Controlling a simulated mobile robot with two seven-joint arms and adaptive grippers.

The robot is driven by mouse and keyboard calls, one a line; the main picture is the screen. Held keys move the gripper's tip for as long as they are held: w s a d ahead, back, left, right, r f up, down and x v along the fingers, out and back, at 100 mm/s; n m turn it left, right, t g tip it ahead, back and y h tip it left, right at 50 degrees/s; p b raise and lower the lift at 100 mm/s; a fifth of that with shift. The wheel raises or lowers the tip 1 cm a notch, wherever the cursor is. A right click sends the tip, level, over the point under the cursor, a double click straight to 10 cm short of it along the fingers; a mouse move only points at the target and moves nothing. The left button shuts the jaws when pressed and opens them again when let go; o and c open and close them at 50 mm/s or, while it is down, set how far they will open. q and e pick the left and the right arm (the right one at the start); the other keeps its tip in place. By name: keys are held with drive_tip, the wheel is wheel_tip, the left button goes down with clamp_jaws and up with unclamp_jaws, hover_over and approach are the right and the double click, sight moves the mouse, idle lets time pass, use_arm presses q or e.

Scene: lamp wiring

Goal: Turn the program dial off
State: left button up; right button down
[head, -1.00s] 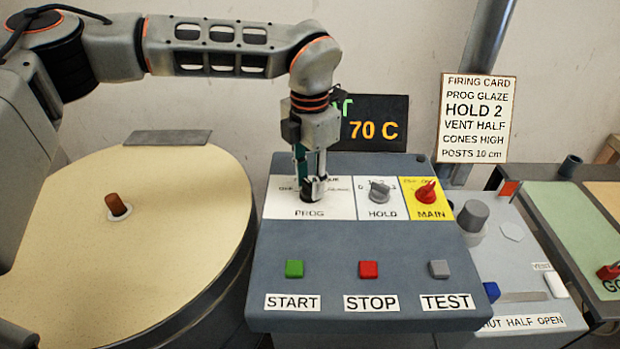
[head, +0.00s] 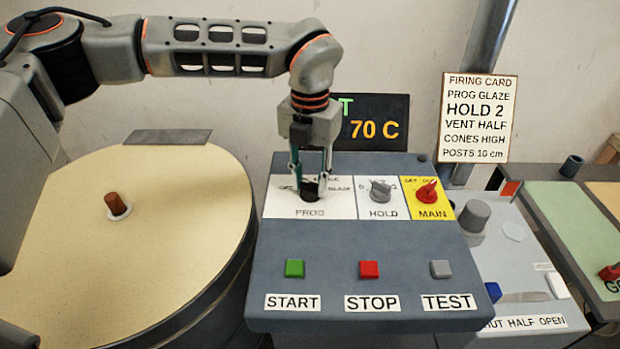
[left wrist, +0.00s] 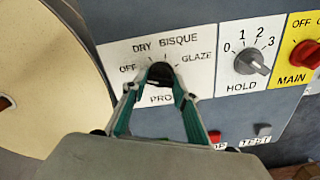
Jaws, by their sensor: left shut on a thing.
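The program dial (head: 310,190) is a black knob on the white PROG panel, and it also shows in the left wrist view (left wrist: 160,73). The labels OFF, DRY, BISQUE and GLAZE are set around it. My left gripper (head: 310,184) comes down from above with one finger on each side of the dial, shut on it. In the left wrist view its green-sided fingers (left wrist: 157,88) flank the knob. The dial's pointer direction cannot be made out clearly. My right gripper is not in view.
The HOLD dial (head: 380,192) and red MAIN switch (head: 428,192) stand just right of the program dial. START (head: 294,268), STOP (head: 369,269) and TEST (head: 441,268) buttons are in front. A display (head: 372,122) reading 70 C stands behind. A round kiln lid (head: 70,215) is at left.

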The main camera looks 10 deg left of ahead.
sight(310, 183)
use_arm(q)
drive_tip(key=shift+s+f, duration=0.1)
drive_tip(key=o, duration=1.1)
drive_tip(key=shift+r, duration=0.4)
wheel_tip(310, 183, up, 11)
drive_tip(key=shift+r, duration=0.2)
